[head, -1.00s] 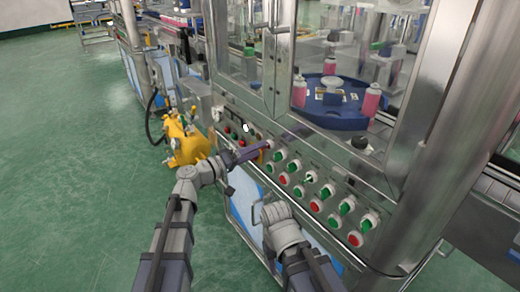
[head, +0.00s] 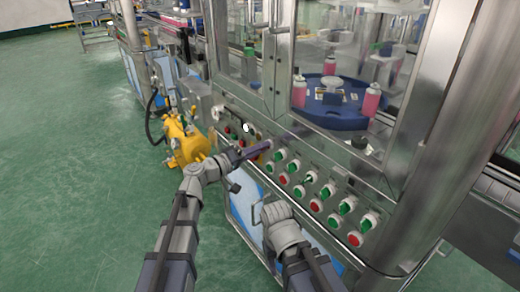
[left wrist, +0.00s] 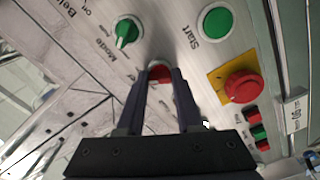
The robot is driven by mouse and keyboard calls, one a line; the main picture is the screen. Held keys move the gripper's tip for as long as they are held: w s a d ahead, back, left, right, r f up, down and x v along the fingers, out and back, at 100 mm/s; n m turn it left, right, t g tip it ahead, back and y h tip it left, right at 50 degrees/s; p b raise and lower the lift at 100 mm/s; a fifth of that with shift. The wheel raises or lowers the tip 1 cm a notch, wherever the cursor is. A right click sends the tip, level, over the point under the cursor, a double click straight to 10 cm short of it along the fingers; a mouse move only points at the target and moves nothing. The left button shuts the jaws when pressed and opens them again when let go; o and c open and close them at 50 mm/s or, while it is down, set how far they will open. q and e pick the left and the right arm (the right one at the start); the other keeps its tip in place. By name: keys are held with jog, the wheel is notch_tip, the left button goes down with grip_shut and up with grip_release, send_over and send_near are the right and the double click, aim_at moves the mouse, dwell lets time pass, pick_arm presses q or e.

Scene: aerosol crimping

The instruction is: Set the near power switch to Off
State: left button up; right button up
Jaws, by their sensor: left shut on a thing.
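My left gripper (head: 268,145) reaches the sloping control panel (head: 331,176) of the machine. In the left wrist view its two dark fingers (left wrist: 160,75) are closed on a red control (left wrist: 158,73) in a pale ring. The fingers partly cover this control, and I cannot read its label. A green knob (left wrist: 127,32) labelled Mode and a green Start button (left wrist: 217,21) are close by. I cannot make out which control is the near power switch. The right wrist (head: 280,222) is low in front of the panel; its fingers are hidden.
A red mushroom button (left wrist: 242,87) on a yellow plate sits beside the left gripper. Several green and red controls run along the panel to the right. A yellow machine (head: 186,142) stands left of my left forearm. Green floor lies open at the left.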

pick_arm(q)
grip_shut()
jog(key=n, duration=1.1)
jog(key=shift+n, duration=0.6)
dwell(0.4)
jog(key=o, duration=0.9)
grip_release()
jog(key=shift+c, duration=0.2)
